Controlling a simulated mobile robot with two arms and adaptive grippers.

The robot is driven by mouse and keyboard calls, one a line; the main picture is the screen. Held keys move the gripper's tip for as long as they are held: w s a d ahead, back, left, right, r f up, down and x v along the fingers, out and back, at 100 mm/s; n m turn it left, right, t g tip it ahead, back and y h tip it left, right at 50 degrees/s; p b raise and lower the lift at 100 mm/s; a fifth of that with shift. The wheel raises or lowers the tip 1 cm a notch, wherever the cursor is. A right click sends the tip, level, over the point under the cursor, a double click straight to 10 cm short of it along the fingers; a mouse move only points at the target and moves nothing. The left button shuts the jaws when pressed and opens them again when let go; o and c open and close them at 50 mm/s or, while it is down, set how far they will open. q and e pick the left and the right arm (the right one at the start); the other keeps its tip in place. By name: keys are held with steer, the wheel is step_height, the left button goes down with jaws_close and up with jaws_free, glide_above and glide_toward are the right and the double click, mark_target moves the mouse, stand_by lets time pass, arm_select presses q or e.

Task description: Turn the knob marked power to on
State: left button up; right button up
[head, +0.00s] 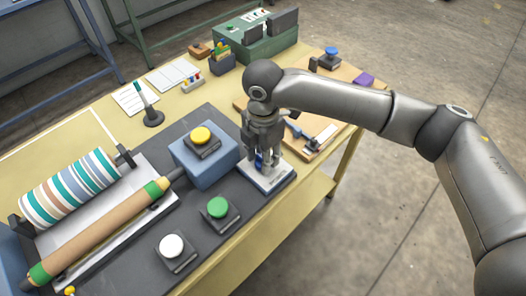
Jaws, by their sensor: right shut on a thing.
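A blue knob (259,160) stands on a light plate (280,180) with dark lettering, at the right end of the dark press base. The lettering is too small to read, so I cannot tell which way the knob points. My right gripper (262,161) reaches down over the plate and is shut on the blue knob, its fingers hiding most of it. My left gripper is not in view.
A yellow button (201,135) on a blue box stands left of my right gripper. A green button (217,207) and a white button (171,245) sit nearer the front. Striped (70,188) and tan (95,235) rollers lie at left. A wooden board (345,75) is behind.

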steer(key=m+p, duration=0.2)
steer(key=p, duration=0.2)
steer(key=m+p, duration=0.6)
steer(key=p, duration=0.1)
steer(key=shift+r+p, duration=0.25)
steer(key=shift+p, duration=0.1)
steer(key=shift+f+m+p, duration=0.2)
steer(key=shift+m+p, duration=1.4)
steer(key=shift+m, duration=0.1)
steer(key=o, duration=1)
step_height(320, 180, up, 12)
steer(key=shift+f, duration=0.1)
